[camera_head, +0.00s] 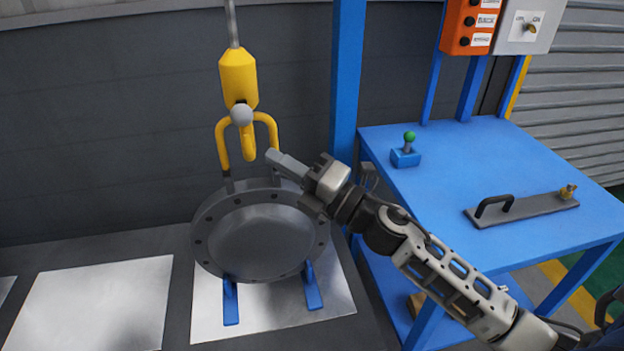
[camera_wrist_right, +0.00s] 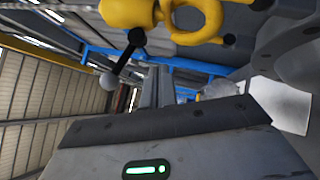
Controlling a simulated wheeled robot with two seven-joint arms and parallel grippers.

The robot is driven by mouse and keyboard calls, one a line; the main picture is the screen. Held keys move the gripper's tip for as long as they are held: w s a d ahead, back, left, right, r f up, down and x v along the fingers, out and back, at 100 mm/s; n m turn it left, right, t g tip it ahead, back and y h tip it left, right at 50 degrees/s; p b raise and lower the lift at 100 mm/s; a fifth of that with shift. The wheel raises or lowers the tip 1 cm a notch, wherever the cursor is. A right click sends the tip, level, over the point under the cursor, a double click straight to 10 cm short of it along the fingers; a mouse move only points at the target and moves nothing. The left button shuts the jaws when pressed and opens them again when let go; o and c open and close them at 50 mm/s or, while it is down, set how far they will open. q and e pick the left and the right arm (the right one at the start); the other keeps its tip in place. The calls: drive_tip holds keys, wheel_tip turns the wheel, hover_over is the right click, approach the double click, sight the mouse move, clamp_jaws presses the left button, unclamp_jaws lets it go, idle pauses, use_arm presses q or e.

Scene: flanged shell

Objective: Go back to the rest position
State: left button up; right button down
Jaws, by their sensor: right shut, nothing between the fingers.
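My right gripper (camera_head: 274,157) is shut and empty, beside the yellow hoist hook and in front of the upper rim of the shell. In the right wrist view its fingers (camera_wrist_right: 155,88) are together, with nothing between them. The grey round flanged shell (camera_head: 262,242) stands tilted on two blue supports (camera_head: 312,287), with bolt holes around its rim. The yellow lifting hook (camera_head: 238,80) hangs above it, its prongs reaching down near the top of the flange; I cannot tell whether they are attached. The hook also shows in the right wrist view (camera_wrist_right: 122,12). My left gripper is out of view.
A blue table (camera_head: 440,205) stands right, carrying a green-knobbed joystick (camera_head: 407,153) and a grey plate with a black handle (camera_head: 520,207). A blue post (camera_head: 346,75) rises behind my right gripper. A bare metal sheet (camera_head: 95,305) lies left of the shell.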

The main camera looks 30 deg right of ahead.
drive_tip(key=s+d+f+m+g+h+b, duration=0.1)
drive_tip(key=s+f+m+h, duration=0.35)
drive_tip(key=f+m, duration=0.45)
drive_tip(key=s+d+f+m+g+h, duration=0.1)
drive_tip(key=s+f+m+h, duration=0.35)
drive_tip(key=f+m, duration=0.45)
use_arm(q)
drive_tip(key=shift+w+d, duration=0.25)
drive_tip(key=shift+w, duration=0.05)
use_arm(e)
drive_tip(key=s+a+f+m+g, duration=0.2)
drive_tip(key=s+f+m, duration=0.1)
drive_tip(key=s+f, duration=0.2)
drive_tip(key=s+a+f+m+g+y, duration=0.1)
drive_tip(key=s+a+f+m+g, duration=0.2)
drive_tip(key=s+f+m, duration=0.1)
wheel_tip(320, 180, down, 3)
drive_tip(key=shift+s+a+r+g, duration=0.15)
drive_tip(key=shift+s+a+g, duration=0.15)
drive_tip(key=shift+s, duration=0.15)
drive_tip(key=shift+w, duration=0.1)
